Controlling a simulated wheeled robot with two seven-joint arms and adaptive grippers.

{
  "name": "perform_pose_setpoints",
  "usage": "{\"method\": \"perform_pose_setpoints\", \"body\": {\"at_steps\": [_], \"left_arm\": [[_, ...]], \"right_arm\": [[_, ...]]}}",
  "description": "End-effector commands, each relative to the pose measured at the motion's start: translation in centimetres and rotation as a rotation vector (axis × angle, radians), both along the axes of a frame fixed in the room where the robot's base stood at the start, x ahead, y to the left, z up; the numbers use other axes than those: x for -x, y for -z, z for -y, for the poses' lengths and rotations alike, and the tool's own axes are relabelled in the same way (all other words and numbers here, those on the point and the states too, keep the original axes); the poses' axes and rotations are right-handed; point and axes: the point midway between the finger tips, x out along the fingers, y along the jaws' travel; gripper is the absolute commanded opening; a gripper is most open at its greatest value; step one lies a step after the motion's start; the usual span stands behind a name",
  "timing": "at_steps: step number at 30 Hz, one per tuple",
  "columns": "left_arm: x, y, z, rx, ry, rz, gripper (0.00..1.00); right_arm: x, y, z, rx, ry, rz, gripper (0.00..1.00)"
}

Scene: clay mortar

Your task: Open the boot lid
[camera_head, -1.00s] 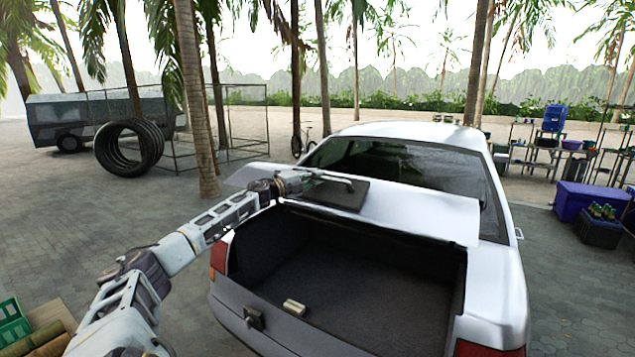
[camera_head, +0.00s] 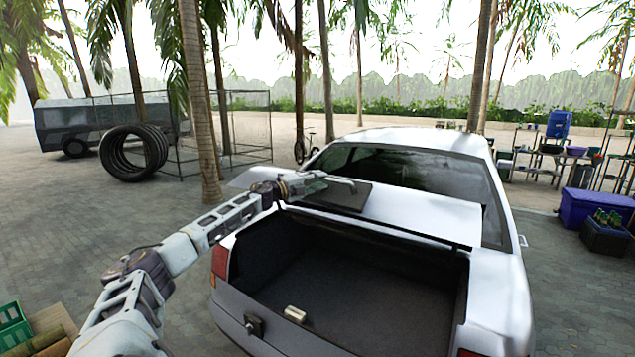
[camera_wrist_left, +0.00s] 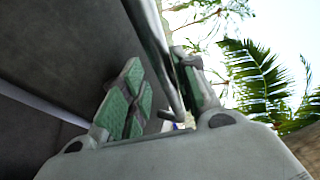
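The white car's boot lid (camera_head: 420,215) is raised, and the boot interior (camera_head: 360,290) lies open below it. My left gripper (camera_head: 342,184) is at the upper left part of the lid, beside a dark flat patch there. In the left wrist view its green-padded fingers (camera_wrist_left: 165,90) stand apart on either side of a thin lid edge (camera_wrist_left: 160,50). The dark lid surface (camera_wrist_left: 70,60) fills the left of that view. I cannot tell how firmly the fingers touch the edge. My right gripper is not in view.
A green crate (camera_head: 12,325) is at the lower left. Palm trunks and stacked tyres (camera_head: 133,153) stand behind. Paving left of the car is clear.

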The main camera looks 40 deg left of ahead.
Motion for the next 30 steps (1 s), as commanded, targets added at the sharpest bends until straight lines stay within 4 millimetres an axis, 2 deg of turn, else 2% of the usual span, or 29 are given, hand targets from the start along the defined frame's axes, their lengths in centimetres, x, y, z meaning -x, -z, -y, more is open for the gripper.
{"method": "perform_pose_setpoints", "body": {"at_steps": [16, 30], "left_arm": [[0.1, 0.1, -0.1, 0.000, -0.002, -0.001, 0.37], [1.1, 0.3, -0.5, 0.002, -0.006, -0.002, 0.37]], "right_arm": [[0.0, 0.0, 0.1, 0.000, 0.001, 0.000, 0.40], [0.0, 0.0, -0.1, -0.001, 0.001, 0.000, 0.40]]}}
